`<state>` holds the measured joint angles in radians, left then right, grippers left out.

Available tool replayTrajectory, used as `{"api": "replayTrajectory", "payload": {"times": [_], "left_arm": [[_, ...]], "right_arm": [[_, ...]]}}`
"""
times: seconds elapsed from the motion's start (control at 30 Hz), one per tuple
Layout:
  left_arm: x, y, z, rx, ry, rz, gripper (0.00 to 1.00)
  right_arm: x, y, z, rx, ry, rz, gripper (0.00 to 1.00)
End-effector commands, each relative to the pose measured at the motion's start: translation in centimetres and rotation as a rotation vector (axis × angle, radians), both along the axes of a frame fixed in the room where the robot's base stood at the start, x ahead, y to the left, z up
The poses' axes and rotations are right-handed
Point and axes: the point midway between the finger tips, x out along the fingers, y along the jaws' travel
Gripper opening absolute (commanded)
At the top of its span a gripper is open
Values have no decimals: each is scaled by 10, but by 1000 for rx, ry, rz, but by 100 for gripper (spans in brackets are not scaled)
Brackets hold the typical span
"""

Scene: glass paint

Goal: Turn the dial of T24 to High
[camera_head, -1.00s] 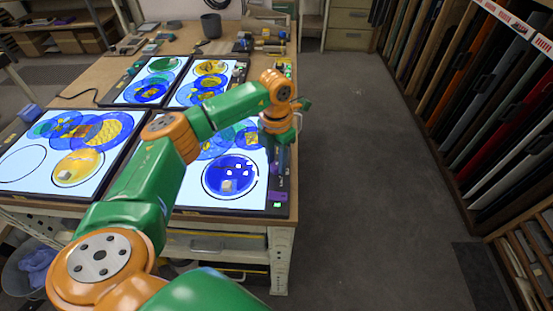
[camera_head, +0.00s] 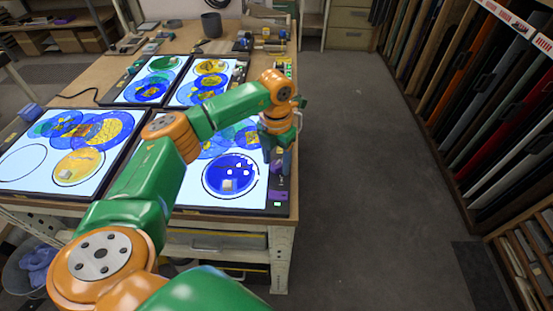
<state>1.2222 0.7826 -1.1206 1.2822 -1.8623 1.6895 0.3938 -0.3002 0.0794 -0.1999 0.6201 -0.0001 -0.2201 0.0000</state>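Several lit light panels with blue, yellow and green glass circles lie on the wooden bench. I cannot read a T24 label in this view. My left gripper (camera_head: 279,165) points down over this strip, behind the indicator. The dial is not distinguishable; the gripper and wrist cover that part of the strip. The fingers are small and dark, so whether they are open or shut is unclear. My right gripper is out of view.
The near left panel (camera_head: 28,168) and two far panels share the bench. A grey pot (camera_head: 211,25) and small tools stand at the back of the bench. Open floor (camera_head: 370,170) lies right of the bench, then a rack of coloured sheets (camera_head: 485,110).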

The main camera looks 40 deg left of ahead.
Motion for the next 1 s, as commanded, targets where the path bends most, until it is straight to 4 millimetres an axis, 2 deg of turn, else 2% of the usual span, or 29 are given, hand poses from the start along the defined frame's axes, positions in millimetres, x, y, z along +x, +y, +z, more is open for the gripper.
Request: {"api": "replayTrajectory", "payload": {"times": [0.33, 0.6, 0.7, 1.0], "left_arm": [[1, 0, 6, 0, -6, 0, 66], [2, 0, 59, -1, -6, -1, 66], [1, 0, 69, 0, -4, 0, 66], [0, 0, 72, 0, -2, 0, 66]], "right_arm": [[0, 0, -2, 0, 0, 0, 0], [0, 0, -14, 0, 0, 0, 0], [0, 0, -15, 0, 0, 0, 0], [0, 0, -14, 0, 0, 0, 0]]}}
